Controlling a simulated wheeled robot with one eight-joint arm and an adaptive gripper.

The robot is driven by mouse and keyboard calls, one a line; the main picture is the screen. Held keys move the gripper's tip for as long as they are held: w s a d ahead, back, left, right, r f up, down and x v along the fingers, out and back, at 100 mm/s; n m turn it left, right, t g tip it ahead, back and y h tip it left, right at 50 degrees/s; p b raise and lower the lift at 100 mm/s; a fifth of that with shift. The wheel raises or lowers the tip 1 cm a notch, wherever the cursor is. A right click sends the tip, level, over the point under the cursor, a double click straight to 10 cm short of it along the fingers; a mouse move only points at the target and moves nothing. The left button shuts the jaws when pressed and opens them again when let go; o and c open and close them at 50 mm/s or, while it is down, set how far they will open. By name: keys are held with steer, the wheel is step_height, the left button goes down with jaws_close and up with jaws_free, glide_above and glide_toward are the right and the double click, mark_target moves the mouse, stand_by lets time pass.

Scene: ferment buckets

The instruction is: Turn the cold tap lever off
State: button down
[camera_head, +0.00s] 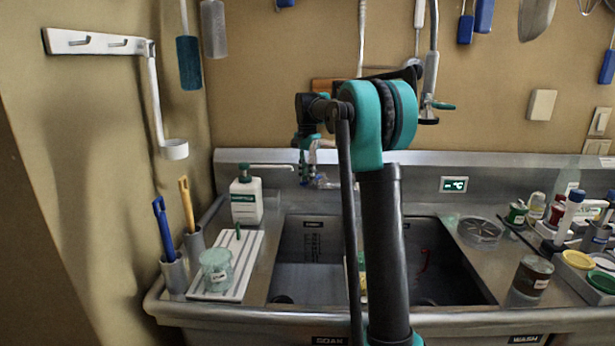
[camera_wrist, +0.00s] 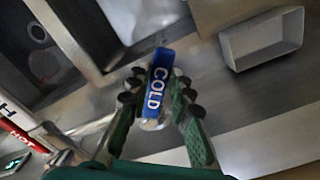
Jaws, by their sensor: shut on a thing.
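The cold tap lever (camera_wrist: 154,99) is a blue bar with white COLD lettering, in the middle of the wrist view. My gripper (camera_wrist: 158,80) has its dark finger pads on both sides of the lever and is shut on it. In the head view my gripper (camera_head: 304,171) reaches down at the back of the sink, by the tap. The lever is too small and covered there to read its angle. The tap's spout and body are partly hidden behind my arm.
A red HOT label (camera_wrist: 18,138) shows at the left of the wrist view, and a pale open tray (camera_wrist: 262,40) at upper right. In the head view a soap bottle (camera_head: 246,205) stands left of the tap. A temperature display (camera_head: 454,184) is on the right backsplash.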

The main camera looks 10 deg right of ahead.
steer(key=s+d+n, duration=0.1)
steer(key=n, duration=0.1)
steer(key=s+d+n, duration=0.1)
steer(key=n, duration=0.1)
steer(key=shift+d+n, duration=0.3)
steer(key=shift+n, duration=0.1)
steer(key=c, duration=1.4)
jaws_free()
steer(key=shift+o, duration=0.2)
steer(key=shift+r, duration=0.1)
step_height(320, 180, up, 12)
